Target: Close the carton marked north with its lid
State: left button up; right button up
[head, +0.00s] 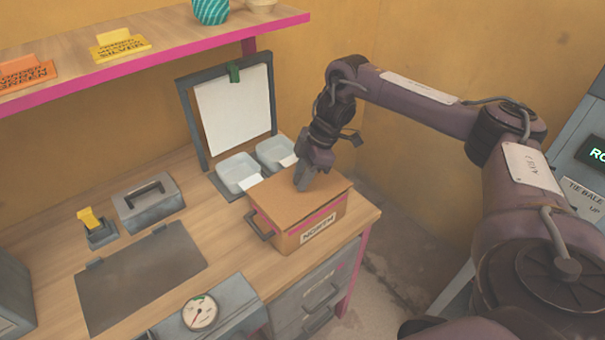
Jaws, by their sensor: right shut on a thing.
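The carton marked NORTH (319,231) stands on the right end of the wooden workbench. It is brown cardboard with a pink band, a white label and a dark handle at its left. Its brown lid (283,200) lies over the top of the carton and appears to cover it. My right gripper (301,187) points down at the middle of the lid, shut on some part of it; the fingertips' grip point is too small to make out. My left gripper is not in view.
Two white trays (239,170) and a framed board with paper (233,106) stand behind the carton. A grey handled block (148,208), a dark plate (140,281) and a gauge box (228,299) are to the left. The bench's right edge is close to the carton.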

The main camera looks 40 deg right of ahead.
jog(key=shift+p, duration=0.65)
dwell(0.7)
jog(key=shift+f, duration=0.45)
dwell(0.7)
jog(key=shift+f+p, duration=0.1)
jog(key=shift+p, duration=0.2)
dwell(0.4)
dwell(0.4)
jog(key=o, duration=1)
jog(key=shift+o, duration=0.7)
jog(key=o, duration=0.4)
